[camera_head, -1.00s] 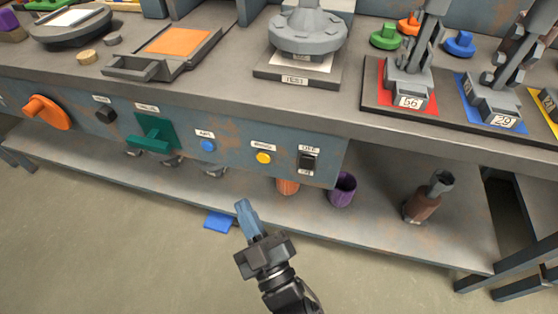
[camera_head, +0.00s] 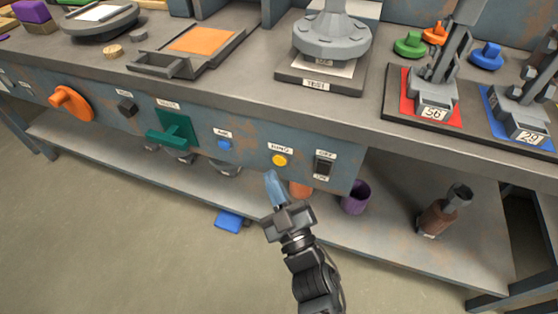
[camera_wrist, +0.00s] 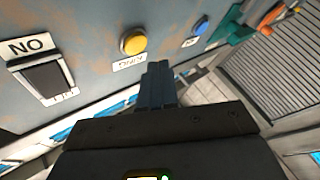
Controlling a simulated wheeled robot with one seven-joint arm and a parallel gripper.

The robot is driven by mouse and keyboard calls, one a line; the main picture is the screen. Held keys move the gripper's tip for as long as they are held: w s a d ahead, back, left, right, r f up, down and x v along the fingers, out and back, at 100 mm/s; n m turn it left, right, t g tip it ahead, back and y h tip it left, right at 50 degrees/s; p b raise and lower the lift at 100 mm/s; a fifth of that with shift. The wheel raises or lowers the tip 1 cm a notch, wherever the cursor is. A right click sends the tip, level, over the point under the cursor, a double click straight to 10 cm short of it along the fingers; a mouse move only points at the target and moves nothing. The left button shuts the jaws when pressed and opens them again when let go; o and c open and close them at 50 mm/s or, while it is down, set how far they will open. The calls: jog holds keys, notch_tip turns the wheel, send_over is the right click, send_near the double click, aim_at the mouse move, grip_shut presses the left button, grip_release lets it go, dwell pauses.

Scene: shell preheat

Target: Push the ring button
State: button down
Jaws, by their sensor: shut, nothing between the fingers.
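The ring button is a yellow round button (camera_head: 279,160) on the blue-grey front panel, with a white label above it. In the wrist view the yellow button (camera_wrist: 133,41) is upper left of my fingertips, with its label reading upside down. My gripper (camera_head: 271,178) is shut and empty, its bluish fingers pointing up toward the panel just below the button. In the wrist view the shut fingers (camera_wrist: 157,75) end short of the button, with a visible gap to it.
A blue button (camera_head: 224,144) is left of the yellow one, and a black ON/OFF switch (camera_head: 324,165) is to its right. A green lever (camera_head: 172,130) and an orange knob (camera_head: 71,103) are farther left. A purple cup (camera_head: 356,197) stands on the lower shelf.

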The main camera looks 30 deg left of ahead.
jog(key=shift+w+a, duration=0.15)
jog(key=shift+w, duration=0.45)
jog(key=shift+w, duration=0.15)
dwell(1.6)
jog(key=shift+w+a, duration=0.1)
jog(key=shift+w, duration=0.15)
jog(key=shift+w+a, duration=0.1)
jog(key=shift+w, duration=0.3)
dwell(0.7)
jog(key=shift+s, duration=0.15)
jog(key=shift+s+d, duration=0.25)
jog(key=shift+s, duration=0.45)
jog(key=shift+s, duration=0.1)
jog(key=shift+s+d, duration=0.2)
jog(key=shift+s, duration=0.55)
jog(key=shift+s+d, duration=0.15)
jog(key=shift+s, duration=0.65)
jog(key=shift+s+d, duration=0.2)
jog(key=shift+s, duration=0.55)
